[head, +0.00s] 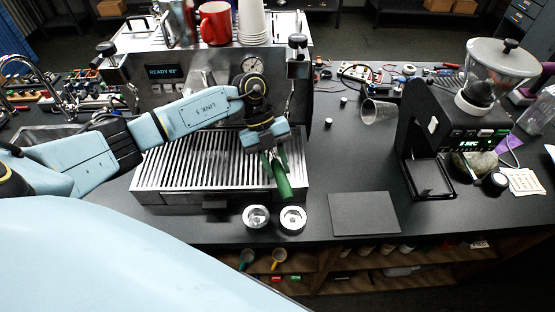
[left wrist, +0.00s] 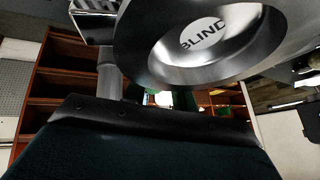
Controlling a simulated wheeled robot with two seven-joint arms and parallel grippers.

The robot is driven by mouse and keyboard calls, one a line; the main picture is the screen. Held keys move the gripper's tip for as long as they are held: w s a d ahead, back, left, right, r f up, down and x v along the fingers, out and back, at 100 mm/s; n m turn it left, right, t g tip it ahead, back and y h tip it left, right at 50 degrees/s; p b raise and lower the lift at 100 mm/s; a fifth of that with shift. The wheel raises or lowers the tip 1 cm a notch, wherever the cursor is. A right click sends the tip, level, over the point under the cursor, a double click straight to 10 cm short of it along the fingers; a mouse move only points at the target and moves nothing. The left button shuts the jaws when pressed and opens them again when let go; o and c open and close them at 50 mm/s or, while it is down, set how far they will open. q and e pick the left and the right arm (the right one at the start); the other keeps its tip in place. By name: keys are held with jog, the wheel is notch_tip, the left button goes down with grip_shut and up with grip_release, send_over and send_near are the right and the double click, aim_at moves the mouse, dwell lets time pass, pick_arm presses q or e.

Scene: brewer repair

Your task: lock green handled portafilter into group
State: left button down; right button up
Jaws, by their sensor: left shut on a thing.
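The green handled portafilter (head: 283,181) is in my left gripper (head: 270,158), above the right part of the drip tray in the head view. Its green handle points down and toward the front edge. My left gripper is shut on it. In the left wrist view, a round steel basket (left wrist: 205,42) marked "BLIND" shows close up above the dark gripper part. The espresso machine (head: 160,95) stands behind, its display reading "READY 93°". The group is hidden behind my left arm, so I cannot tell whether the portafilter touches it. My right gripper is out of view.
Two small metal baskets (head: 256,217) stand in front of the slatted drip tray (head: 180,165). A dark mat (head: 364,213) lies to their right. A grinder (head: 450,130) stands at the right, with a tipped glass (head: 377,112) left of it. Cups and a red mug (head: 215,23) top the machine.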

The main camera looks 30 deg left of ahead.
pick_arm(q)
jog(key=shift+f+b, duration=1.6)
jog(key=shift+f, duration=0.15)
jog(key=shift+f+b, duration=0.4)
jog(key=shift+f, duration=0.2)
jog(key=c, duration=1)
grip_release()
jog(key=shift+c, duration=0.2)
